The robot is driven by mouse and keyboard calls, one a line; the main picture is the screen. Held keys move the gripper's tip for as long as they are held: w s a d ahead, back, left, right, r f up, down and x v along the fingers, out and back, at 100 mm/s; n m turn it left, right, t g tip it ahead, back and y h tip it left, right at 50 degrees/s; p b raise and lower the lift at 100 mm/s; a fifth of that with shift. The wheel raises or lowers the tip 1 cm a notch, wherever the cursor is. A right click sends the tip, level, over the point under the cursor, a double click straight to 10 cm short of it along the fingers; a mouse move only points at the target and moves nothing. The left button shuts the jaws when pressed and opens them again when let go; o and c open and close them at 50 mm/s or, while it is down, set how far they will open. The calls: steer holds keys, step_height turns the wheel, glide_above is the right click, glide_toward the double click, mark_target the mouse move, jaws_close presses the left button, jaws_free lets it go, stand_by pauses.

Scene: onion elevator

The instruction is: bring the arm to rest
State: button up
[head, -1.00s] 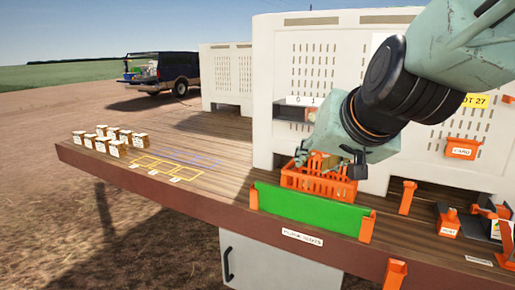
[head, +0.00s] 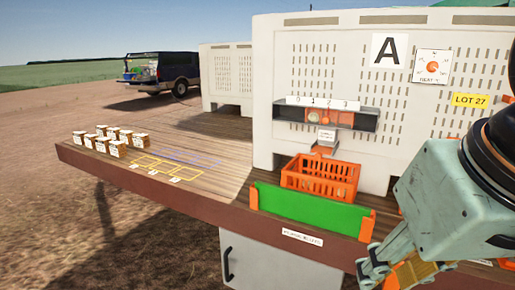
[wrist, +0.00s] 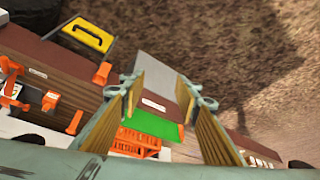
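My gripper (head: 388,272) hangs at the lower right of the head view, in front of the bench's front edge and to the right of the green panel. In the wrist view, my gripper (wrist: 168,92) has its two fingers wide apart with nothing held between them. The orange crate (head: 320,182) stands on the bench behind the green panel (head: 308,210), clear of my gripper. Both also show between the fingers in the wrist view, the crate (wrist: 137,140) and the panel (wrist: 155,124). The crate's inside is mostly hidden.
A shelf (head: 368,122) numbered from 0 is on the white bin wall (head: 285,65) behind the crate. Several small labelled boxes (head: 112,138) stand at the bench's left, beside yellow outlined squares (head: 155,165). The bench's middle is clear.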

steer(key=shift+g, duration=0.4)
steer(key=s, duration=0.1)
steer(key=s+d, duration=0.1)
steer(key=s, duration=0.1)
steer(key=s+f, duration=0.1)
steer(key=s, duration=0.1)
steer(key=shift+s+d, duration=0.1)
steer(key=shift+d, duration=0.2)
stand_by(2.0)
